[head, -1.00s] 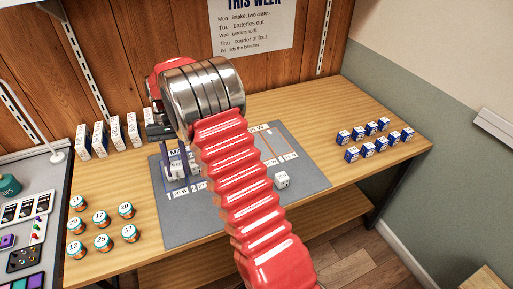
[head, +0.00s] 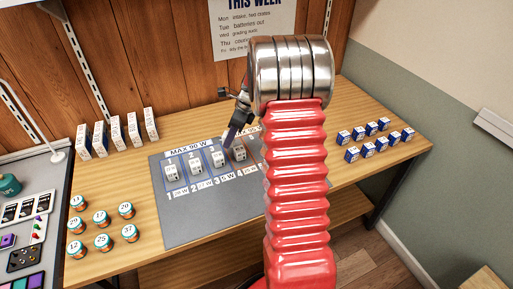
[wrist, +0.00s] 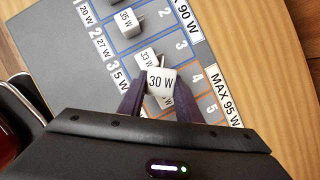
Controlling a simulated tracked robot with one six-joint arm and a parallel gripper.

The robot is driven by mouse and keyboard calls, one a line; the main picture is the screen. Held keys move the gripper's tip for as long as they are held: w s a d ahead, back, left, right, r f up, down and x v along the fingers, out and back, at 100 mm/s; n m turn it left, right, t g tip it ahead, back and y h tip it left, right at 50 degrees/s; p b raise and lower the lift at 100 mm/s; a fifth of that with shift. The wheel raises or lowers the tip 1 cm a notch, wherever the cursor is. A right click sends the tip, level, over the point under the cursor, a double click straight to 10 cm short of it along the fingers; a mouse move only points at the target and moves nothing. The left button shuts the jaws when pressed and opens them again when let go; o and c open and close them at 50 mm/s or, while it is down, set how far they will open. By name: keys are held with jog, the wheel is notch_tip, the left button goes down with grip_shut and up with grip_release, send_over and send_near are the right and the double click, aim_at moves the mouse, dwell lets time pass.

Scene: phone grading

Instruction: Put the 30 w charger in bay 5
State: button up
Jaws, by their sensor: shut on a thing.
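The 30 W charger (wrist: 161,80) is a small white block with its label up, held between the dark fingers of my gripper (wrist: 160,92) in the wrist view. The gripper is shut on it, above the grey mat (wrist: 85,70). Below it another white charger (wrist: 167,101) shows partly, around bay 4. In the head view my gripper (head: 232,134) hangs close to the charger at bay 4 (head: 239,152); I cannot clearly make out the held one there. Bay 5 is marked by its number (wrist: 212,105); its floor is mostly hidden by my gripper, and in the head view by my arm.
Chargers stand in bay 1 (head: 171,172), bay 2 (head: 195,166) and bay 3 (head: 219,158). White boxes (head: 116,131) line the back left, numbered jars (head: 102,217) stand at the front left, and blue-white boxes (head: 367,149) stand at the right.

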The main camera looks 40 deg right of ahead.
jog(key=s+d+r+m+h, duration=0.1)
jog(key=s+d+m+h, duration=0.3)
jog(key=d+m, duration=0.7)
jog(key=shift+d+r+t, duration=0.25)
jog(key=shift+t, duration=0.05)
jog(key=shift+f, duration=0.1)
jog(key=shift+w+f, duration=0.1)
jog(key=shift+f, duration=2.95)
jog(key=shift+f, duration=0.1)
jog(key=shift+f, duration=1.75)
jog(key=o, duration=1.1)
